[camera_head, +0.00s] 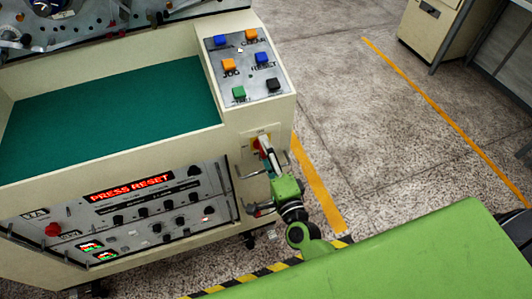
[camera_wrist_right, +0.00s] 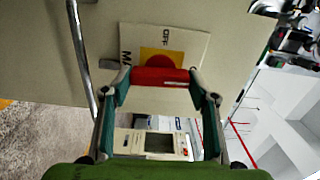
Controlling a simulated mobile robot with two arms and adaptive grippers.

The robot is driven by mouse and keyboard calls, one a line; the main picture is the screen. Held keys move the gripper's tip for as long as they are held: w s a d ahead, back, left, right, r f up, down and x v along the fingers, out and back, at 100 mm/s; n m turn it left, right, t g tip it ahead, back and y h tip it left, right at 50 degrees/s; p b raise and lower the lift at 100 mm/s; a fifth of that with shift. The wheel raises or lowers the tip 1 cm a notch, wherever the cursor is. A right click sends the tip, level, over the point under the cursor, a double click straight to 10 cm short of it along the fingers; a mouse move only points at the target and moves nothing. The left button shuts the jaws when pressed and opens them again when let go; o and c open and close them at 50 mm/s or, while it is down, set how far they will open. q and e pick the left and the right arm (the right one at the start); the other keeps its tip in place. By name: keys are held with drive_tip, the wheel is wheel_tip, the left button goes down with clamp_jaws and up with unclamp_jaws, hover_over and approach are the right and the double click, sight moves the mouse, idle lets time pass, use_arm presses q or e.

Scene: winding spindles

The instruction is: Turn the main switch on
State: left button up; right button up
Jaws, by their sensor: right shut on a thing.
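The main switch (camera_head: 257,141) is a red handle on a yellow plate, on the machine's narrow front face below the button panel. My right gripper (camera_head: 267,148) reaches up to the switch and is shut on the red handle. The fingers hide part of the switch in the head view. My left gripper is not in view.
A sloped panel (camera_head: 246,82) with several coloured buttons sits above the switch. A lit red display (camera_head: 128,187) reads "PRESS RESET" on the control front. A bent metal handle (camera_head: 243,174) is close to my right gripper. Open floor (camera_head: 360,130) lies to the right.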

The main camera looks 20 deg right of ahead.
drive_tip(key=shift+m, duration=0.4)
drive_tip(key=o, duration=1.1)
drive_tip(key=s, duration=1.2)
drive_tip(key=shift+d, duration=0.25)
